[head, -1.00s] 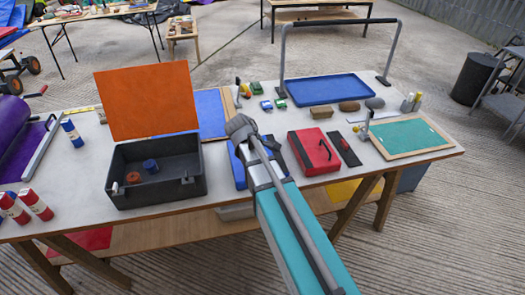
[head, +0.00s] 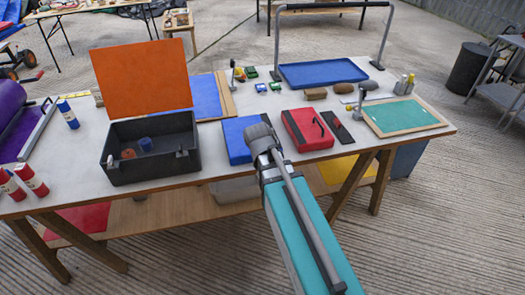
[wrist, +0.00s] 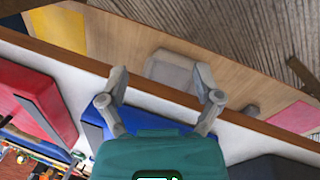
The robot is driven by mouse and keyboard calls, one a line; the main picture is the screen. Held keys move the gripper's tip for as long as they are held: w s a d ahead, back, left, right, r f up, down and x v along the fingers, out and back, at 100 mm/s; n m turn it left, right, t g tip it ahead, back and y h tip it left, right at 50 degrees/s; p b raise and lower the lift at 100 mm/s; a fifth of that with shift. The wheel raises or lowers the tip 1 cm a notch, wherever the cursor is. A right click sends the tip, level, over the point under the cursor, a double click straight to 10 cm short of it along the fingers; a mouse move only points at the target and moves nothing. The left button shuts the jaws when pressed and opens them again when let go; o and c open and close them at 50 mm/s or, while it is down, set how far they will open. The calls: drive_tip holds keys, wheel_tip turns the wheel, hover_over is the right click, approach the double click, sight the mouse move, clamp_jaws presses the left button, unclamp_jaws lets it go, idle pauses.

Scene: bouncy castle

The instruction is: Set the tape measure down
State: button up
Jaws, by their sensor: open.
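No tape measure can be made out for certain. The open black toolbox (head: 150,172) with a raised orange lid (head: 142,76) stands left of centre on the table. A blue round item (head: 146,144) and an orange-brown round item (head: 128,154) lie inside it; I cannot tell if either is the tape measure. My gripper (head: 258,136) is at the table's front edge, by a flat blue item (head: 235,142), and hides part of it. In the wrist view my gripper (wrist: 160,76) has its fingers wide apart, with nothing between them.
A red case (head: 307,130) and a dark flat piece with a red item lie right of the blue item. A green board (head: 404,116) is at the right end, a blue tray (head: 323,75) at the back. Red-and-white tubes (head: 30,180) stand at the left front.

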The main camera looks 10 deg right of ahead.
drive_tip(key=s+a+f+m+y+b, duration=0.1)
drive_tip(key=s+f+m+y+b, duration=0.1)
drive_tip(key=s+f+b, duration=0.3)
drive_tip(key=shift+s+a+f+m, duration=0.2)
drive_tip(key=shift+s+f+m, duration=0.3)
drive_tip(key=shift+m, duration=0.4)
drive_tip(key=shift+c, duration=0.3)
drive_tip(key=c, duration=0.3)
